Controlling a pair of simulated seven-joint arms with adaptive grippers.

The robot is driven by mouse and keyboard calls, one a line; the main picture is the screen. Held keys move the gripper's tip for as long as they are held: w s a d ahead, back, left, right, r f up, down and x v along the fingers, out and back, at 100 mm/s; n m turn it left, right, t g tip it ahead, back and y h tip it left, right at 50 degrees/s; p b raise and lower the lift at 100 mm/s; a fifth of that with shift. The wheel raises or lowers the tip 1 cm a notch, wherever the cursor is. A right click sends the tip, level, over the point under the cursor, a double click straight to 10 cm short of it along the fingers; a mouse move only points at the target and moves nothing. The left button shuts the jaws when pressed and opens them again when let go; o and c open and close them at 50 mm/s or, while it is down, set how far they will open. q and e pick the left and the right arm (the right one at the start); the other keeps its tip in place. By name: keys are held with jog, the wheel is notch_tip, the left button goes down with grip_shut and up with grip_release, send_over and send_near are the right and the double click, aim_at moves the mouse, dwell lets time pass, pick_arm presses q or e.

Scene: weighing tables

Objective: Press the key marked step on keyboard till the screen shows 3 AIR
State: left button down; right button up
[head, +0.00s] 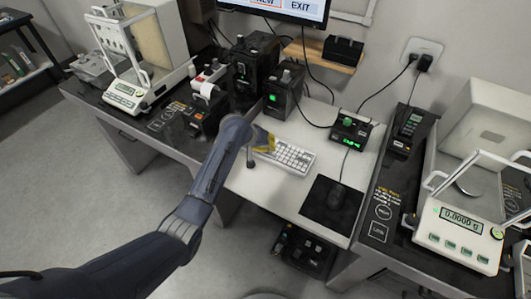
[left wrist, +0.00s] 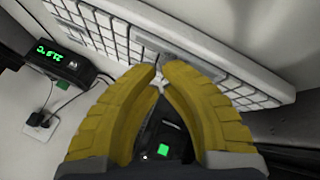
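The white keyboard (head: 292,158) lies on the white middle table. My left gripper (head: 262,142) is at its left end in the head view, its yellow fingers close above the keys. In the left wrist view the yellow fingertips (left wrist: 161,76) meet, with nothing seen between them, beside the keyboard (left wrist: 110,32). Whether they touch a key cannot be told. Key markings are too small to read, so the step key cannot be picked out. The screen (head: 280,8) is cut off by the top edge; "NEW" and "EXIT" show, and "3 AIR" is not seen. My right gripper is not in view.
Balances stand on the left (head: 128,92) and right (head: 462,222) tables.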

pick_arm(q)
jog(key=shift+f, duration=0.3)
jog(key=shift+r, duration=0.2)
dwell(0.4)
jog(key=shift+r, duration=0.65)
jog(key=shift+r, duration=2.5)
